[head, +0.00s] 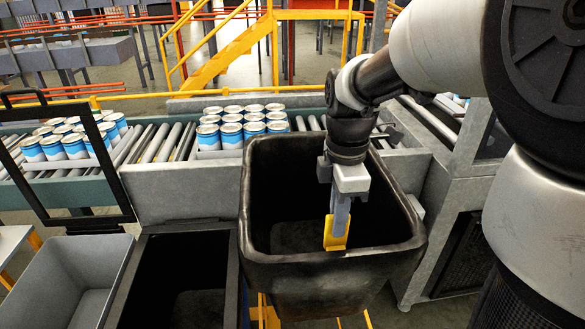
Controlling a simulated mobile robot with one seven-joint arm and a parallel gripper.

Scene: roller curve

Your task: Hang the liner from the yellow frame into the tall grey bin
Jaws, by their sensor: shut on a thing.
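The liner (330,273) is a large black open tub with a thick rounded rim, upright in the middle of the head view. My gripper (337,235) reaches down from above, with yellow fingertips at the liner's near rim, shut on that rim. The exact contact is partly hidden by the fingers. Parts of the yellow frame (262,312) show below the liner; whether the liner still touches it is hidden. Left of the liner stand a light grey open bin (62,278) and a dark-walled open bin (233,285). I cannot tell their full height.
A roller conveyor (157,148) runs behind, carrying trays of blue and white cans (243,127). A black upright frame (116,178) stands at the left by the bins. A grey machine housing (452,235) is close on the right. Yellow stairs (225,60) are farther back.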

